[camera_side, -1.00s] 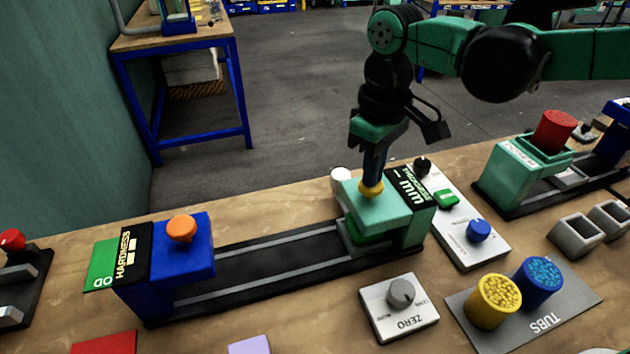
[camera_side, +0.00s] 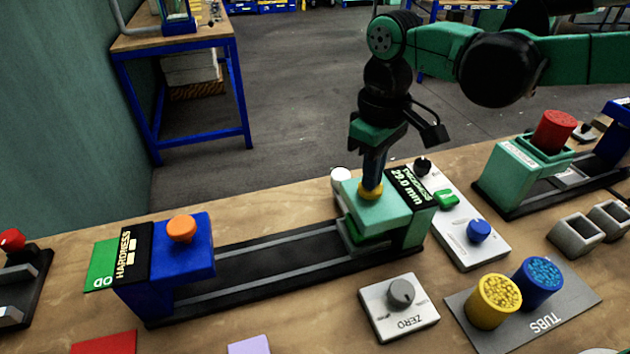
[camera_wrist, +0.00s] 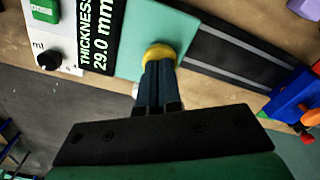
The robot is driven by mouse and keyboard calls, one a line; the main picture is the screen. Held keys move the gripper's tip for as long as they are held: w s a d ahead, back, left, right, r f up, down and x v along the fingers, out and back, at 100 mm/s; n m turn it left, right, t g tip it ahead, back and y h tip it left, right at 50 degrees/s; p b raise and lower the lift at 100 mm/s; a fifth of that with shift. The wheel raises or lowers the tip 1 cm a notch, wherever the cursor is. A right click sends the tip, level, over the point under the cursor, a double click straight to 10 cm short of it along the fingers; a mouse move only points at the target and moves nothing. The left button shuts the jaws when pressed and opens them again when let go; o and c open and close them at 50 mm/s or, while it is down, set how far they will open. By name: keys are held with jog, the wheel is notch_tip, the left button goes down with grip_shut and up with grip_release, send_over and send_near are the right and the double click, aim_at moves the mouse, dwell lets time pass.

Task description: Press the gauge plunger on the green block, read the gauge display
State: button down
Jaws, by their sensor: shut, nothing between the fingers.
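The light green gauge block (camera_side: 380,213) stands at the right end of a black rail. Its yellow plunger (camera_side: 371,192) is on top, directly under my gripper (camera_side: 373,182). My gripper is shut, empty and pointing down, its fingertips touching the plunger. The gauge display (camera_side: 408,197) reads THICKNESS 29.0 mm; the wrist view shows the same reading on the display (camera_wrist: 97,40). In the wrist view the fingertips (camera_wrist: 158,66) meet the yellow plunger (camera_wrist: 160,52). A darker green piece (camera_side: 368,240) shows under the block, mostly hidden.
A blue hardness block (camera_side: 184,262) with an orange knob stands at the rail's left end. A ZERO dial box (camera_side: 399,308) is in front. Yellow (camera_side: 494,301) and blue (camera_side: 538,281) tubs stand on a grey mat at right.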

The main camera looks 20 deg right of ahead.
jog(key=shift+r, duration=3.5)
jog(key=s+d+f+m+t, duration=0.2)
jog(key=s+d+m+t, duration=0.1)
jog(key=d, duration=0.4)
jog(key=s+d+f+m+t, duration=0.3)
jog(key=s+d+t, duration=0.1)
jog(key=d, duration=0.4)
jog(key=shift+s+d+f, duration=0.15)
jog(key=shift+d+f, duration=0.05)
jog(key=shift+d, duration=0.05)
